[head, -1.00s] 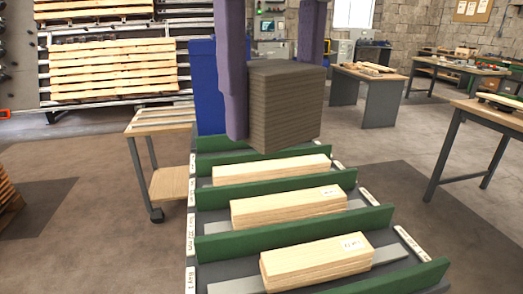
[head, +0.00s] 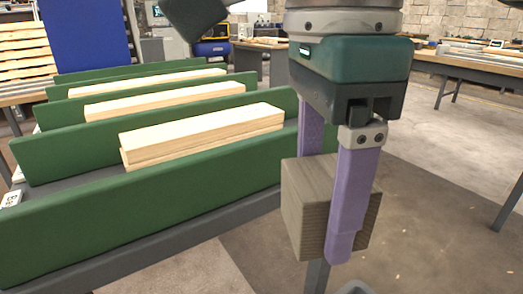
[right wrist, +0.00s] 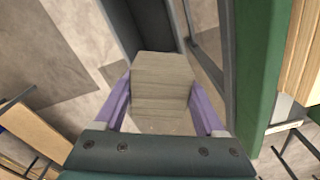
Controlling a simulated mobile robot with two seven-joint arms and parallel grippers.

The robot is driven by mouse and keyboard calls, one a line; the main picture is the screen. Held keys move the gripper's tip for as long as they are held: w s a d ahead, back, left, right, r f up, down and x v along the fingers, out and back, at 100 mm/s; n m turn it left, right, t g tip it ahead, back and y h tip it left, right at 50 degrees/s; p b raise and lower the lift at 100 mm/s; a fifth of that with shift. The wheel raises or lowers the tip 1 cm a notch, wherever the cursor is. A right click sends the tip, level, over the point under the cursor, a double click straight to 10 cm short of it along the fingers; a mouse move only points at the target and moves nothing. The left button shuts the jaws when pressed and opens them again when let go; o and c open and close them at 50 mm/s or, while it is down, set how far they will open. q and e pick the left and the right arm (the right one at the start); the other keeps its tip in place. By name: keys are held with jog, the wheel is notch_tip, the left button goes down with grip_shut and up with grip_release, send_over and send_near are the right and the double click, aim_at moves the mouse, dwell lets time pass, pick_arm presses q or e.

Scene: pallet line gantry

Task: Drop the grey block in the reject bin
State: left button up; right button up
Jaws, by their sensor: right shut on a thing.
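The grey block (head: 305,205), with a wood-like grain, is held between the purple fingers of my right gripper (head: 330,208). The fingers press on two opposite sides of it, and the block hangs clear above the floor, right of the near end of the green-walled rack. In the right wrist view the block (right wrist: 163,85) sits between both fingers. My left gripper is not in view.
The rack's green dividers (head: 150,215) stand close left of my right gripper, with pale timber (head: 200,135) in the bays. A blue upright surface (head: 85,38) is at the back left. A workbench (head: 470,65) stands at the back right. Open floor (head: 440,200) lies to the right.

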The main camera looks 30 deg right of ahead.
jog(key=s+f+m+b, duration=0.2)
jog(key=f+m+b, duration=0.7)
jog(key=f+b, duration=0.4)
jog(key=s+a+f+m+b, duration=0.1)
jog(key=s+f+m+b, duration=0.2)
jog(key=f+m+b, duration=0.7)
notch_tip(320, 180, down, 13)
jog(key=b, duration=0.4)
jog(key=shift+a+r, duration=0.15)
jog(key=o, duration=1.4)
jog(key=shift+r, duration=0.15)
notch_tip(320, 180, up, 10)
jog(key=p, duration=0.5)
jog(key=shift+p, duration=0.35)
